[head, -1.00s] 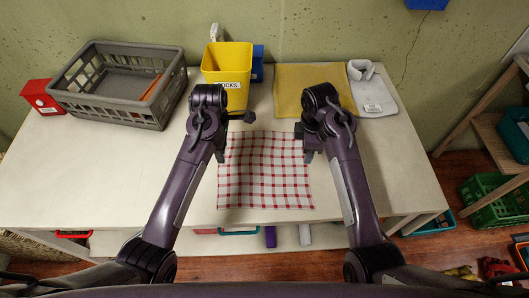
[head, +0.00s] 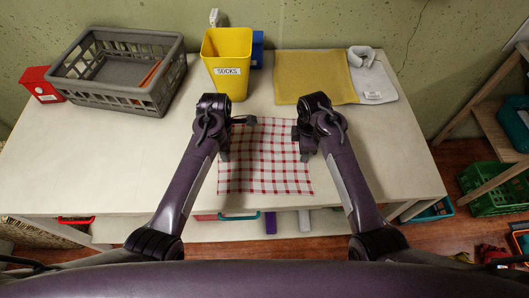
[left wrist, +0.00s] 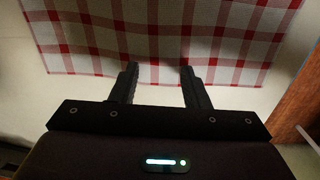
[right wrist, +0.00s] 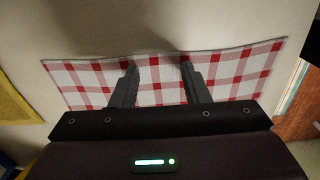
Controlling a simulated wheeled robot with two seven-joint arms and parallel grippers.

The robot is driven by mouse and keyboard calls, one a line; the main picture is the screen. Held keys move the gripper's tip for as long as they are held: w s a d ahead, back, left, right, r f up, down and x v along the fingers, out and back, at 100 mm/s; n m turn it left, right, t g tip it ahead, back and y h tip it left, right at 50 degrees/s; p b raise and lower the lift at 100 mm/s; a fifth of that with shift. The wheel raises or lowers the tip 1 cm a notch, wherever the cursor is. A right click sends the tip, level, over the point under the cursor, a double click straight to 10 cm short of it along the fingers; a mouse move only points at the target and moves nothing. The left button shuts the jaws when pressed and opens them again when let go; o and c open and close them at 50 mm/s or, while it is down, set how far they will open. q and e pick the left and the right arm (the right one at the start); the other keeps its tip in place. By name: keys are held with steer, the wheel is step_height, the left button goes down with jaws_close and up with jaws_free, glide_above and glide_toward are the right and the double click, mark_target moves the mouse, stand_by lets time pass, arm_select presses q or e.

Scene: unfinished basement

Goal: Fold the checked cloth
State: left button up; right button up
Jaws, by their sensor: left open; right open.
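The red-and-white checked cloth (head: 265,172) lies flat and unfolded on the table in the head view, between my two arms. My left gripper (head: 237,139) is open above its left side. In the left wrist view, its empty fingertips (left wrist: 160,70) overlap one edge of the cloth (left wrist: 160,38). My right gripper (head: 301,145) is open at the cloth's right side. In the right wrist view, its empty fingertips (right wrist: 160,66) appear over the cloth (right wrist: 232,72). The arms hide parts of the cloth's sides, and I cannot tell the fingertips' exact height.
A grey basket (head: 75,85), a red box (head: 38,88) and a yellow bin (head: 230,62) labelled SOCKS stand at the back left. A yellow cloth (head: 312,75) and a folded grey garment (head: 370,80) lie at the back right.

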arm_select(q)
steer(key=shift+w+f, duration=0.1)
steer(key=shift+f, duration=0.1)
arm_select(e)
steer(key=shift+w+f, duration=0.1)
steer(key=shift+f, duration=0.1)
arm_select(q)
steer(key=shift+f, duration=0.1)
steer(key=shift+c, duration=0.3)
arm_select(e)
steer(key=shift+c, duration=0.3)
arm_select(q)
jaws_close()
arm_select(e)
jaws_close()
